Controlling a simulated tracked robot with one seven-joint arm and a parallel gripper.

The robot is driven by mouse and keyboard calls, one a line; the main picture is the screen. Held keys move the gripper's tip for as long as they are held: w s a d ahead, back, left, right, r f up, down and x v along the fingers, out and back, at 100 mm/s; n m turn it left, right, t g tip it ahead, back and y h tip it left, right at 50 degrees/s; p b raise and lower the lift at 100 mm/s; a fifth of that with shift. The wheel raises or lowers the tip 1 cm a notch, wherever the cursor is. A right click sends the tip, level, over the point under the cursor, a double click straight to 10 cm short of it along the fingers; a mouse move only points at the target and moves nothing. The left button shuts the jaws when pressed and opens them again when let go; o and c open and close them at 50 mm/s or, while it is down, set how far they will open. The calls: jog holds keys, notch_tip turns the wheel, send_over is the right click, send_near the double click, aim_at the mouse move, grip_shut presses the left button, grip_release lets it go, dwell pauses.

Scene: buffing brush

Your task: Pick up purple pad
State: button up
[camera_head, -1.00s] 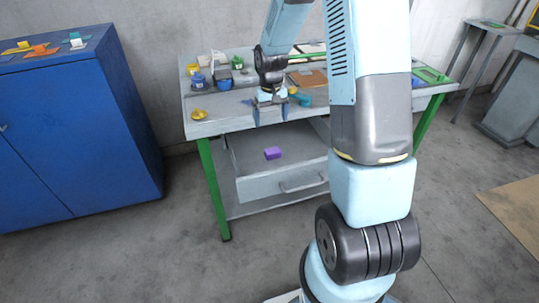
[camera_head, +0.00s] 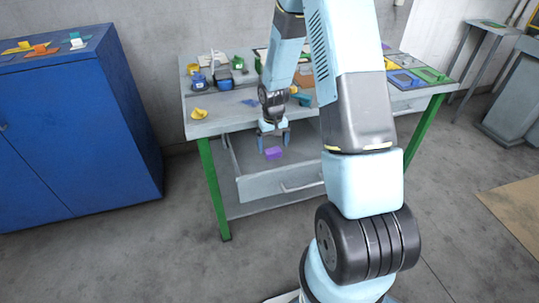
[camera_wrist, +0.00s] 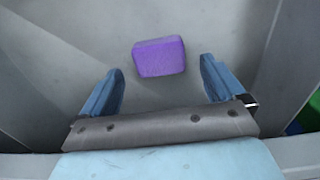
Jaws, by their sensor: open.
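The purple pad (camera_head: 273,153) is a small block lying in the open grey drawer of the workbench. In the wrist view the pad (camera_wrist: 159,57) lies on the drawer floor, ahead of and roughly between the fingertips. My gripper (camera_head: 273,147) is over the drawer, with its fingers pointing down. In the wrist view my gripper (camera_wrist: 163,78) is open and nothing is between its two blue fingers. The pad looks apart from both fingers; the exact height gap is hard to tell.
The drawer (camera_head: 250,188) has raised walls around the pad, and its side wall shows in the wrist view (camera_wrist: 271,50). The workbench top (camera_head: 225,122) above carries a yellow item (camera_head: 199,113) and several small containers. A blue cabinet (camera_head: 75,130) stands at left.

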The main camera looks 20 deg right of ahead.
jog(key=shift+f, duration=1.1)
jog(key=shift+c, duration=0.2)
jog(key=c, duration=1.1)
jog(key=shift+r, duration=0.2)
jog(key=shift+r, duration=0.3)
notch_tip(320, 180, up, 2)
jog(key=shift+r, duration=0.1)
jog(key=s+r, duration=0.3)
jog(key=s, duration=0.1)
jog(key=s+a+r, duration=0.1)
jog(key=s+r, duration=0.2)
jog(key=s, duration=0.2)
jog(key=s+a+r, duration=0.1)
jog(key=s+r, duration=0.3)
jog(key=s, duration=0.1)
